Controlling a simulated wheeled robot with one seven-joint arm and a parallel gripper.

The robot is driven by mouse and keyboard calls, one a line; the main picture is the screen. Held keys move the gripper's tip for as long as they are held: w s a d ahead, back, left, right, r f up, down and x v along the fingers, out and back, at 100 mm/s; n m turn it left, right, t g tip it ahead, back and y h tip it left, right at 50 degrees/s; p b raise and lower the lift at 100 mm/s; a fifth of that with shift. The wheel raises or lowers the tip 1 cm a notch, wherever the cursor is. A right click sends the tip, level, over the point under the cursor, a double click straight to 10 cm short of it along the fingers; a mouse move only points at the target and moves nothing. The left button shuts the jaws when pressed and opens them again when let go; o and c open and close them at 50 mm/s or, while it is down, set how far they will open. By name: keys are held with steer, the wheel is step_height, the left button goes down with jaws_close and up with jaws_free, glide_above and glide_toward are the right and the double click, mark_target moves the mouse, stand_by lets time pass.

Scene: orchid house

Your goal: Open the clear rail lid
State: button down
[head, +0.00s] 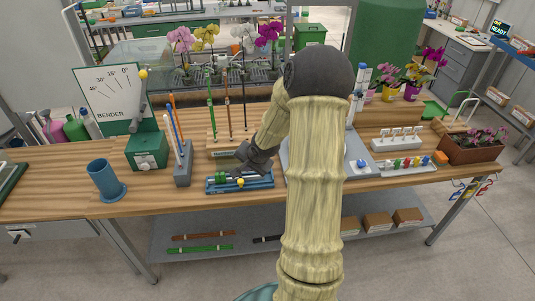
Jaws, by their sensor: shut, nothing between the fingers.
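My gripper (238,168) is at the middle of the bench, low over a blue fixture (262,183) with a green part and a yellow knob (240,183). It is shut, and I see nothing held in it. I cannot tell whether it touches the fixture.
A blue cup (106,180), a green bender box (147,150) and a grey rod holder (183,165) stand left of my gripper. A white rack (396,144) and a brown flower trough (474,149) stand at the right. My arm hides part of the bench's middle.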

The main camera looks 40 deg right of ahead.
steer(key=s+a+r+n+g, duration=0.2)
steer(key=s+a+r+n, duration=0.2)
steer(key=s+a, duration=0.5)
steer(key=s+a+r+n+g, duration=0.1)
steer(key=s+a+r+n, duration=0.3)
steer(key=s+a+n, duration=0.4)
steer(key=shift+s+a+n+g, duration=0.4)
steer(key=shift+s+a, duration=0.5)
steer(key=shift+a, duration=0.3)
steer(key=shift+w, duration=0.1)
